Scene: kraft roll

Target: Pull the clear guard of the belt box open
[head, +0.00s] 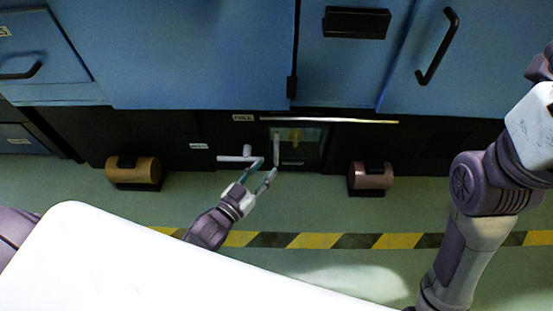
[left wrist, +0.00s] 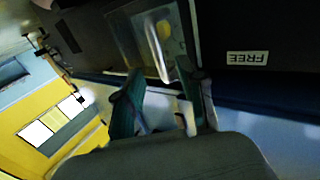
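The clear guard (head: 304,146) of the belt box is a small see-through panel low in the dark machine base, with a yellowish part behind it. Its pale upright bar handle (head: 276,148) is along its left side. The guard looks shut. My left gripper (head: 266,168) is just below the handle with its fingers apart. In the left wrist view the guard (left wrist: 127,38) and handle (left wrist: 156,48) show beyond the fingers (left wrist: 163,82). The handle's near end appears between the fingertips; I cannot tell whether they touch it. My right gripper is out of view.
A pale lever (head: 238,158) sticks out left of the guard, close to my left fingers. An orange roller (head: 133,170) and a reddish roller (head: 371,176) flank it. Blue cabinet doors (head: 190,50) stand above. Green floor with a yellow-black stripe (head: 312,241) is in front.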

